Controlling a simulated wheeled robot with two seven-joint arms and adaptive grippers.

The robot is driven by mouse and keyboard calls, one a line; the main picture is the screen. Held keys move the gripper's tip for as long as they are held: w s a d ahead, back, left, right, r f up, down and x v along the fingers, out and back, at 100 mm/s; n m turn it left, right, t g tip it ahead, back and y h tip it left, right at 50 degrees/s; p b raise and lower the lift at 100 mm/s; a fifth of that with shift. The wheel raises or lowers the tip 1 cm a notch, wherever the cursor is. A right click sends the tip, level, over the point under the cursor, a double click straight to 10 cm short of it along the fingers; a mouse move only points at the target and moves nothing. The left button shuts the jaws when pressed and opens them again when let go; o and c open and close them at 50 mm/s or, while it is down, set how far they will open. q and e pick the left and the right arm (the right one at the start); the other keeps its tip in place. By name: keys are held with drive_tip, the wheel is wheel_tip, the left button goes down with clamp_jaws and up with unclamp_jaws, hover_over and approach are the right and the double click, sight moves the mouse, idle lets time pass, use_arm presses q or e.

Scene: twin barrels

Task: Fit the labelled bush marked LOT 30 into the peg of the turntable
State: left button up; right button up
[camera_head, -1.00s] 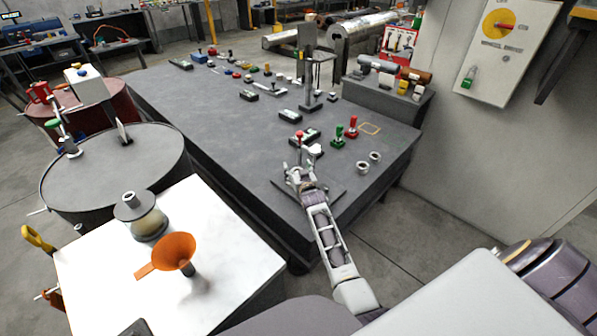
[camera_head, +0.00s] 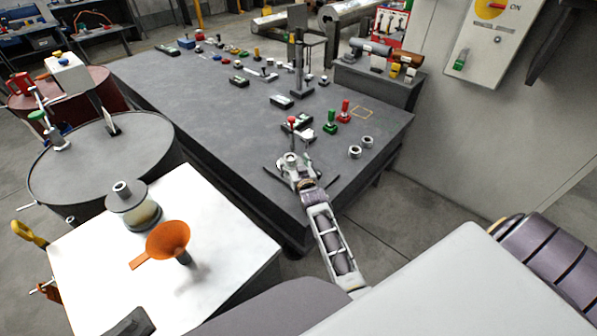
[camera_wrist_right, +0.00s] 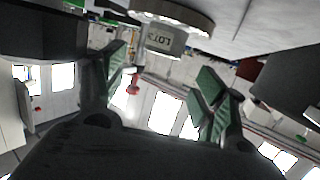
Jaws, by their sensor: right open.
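A pale ring-shaped bush (camera_head: 290,158) stands at the turntable near the table's front corner. In the right wrist view the labelled bush (camera_wrist_right: 163,40) shows upside down against a round metal disc, the turntable (camera_wrist_right: 180,10). Its label reads LOT; the number is not legible. The peg is not visible; I cannot tell how deep the bush sits. My right gripper (camera_head: 294,178) is just in front of it. Its green-padded fingers (camera_wrist_right: 165,70) are spread, empty, and seem clear of the bush. My left gripper is not in view.
Two more grey rings (camera_head: 361,147) stand to the right on the table (camera_head: 190,100). Red and green handled pieces (camera_head: 338,116) and a red-knobbed post (camera_head: 292,121) stand behind. An orange funnel (camera_head: 168,238) is on the white top at left.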

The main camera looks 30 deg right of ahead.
drive_tip(key=shift+v, duration=2.7)
drive_tip(key=shift+r, duration=0.15)
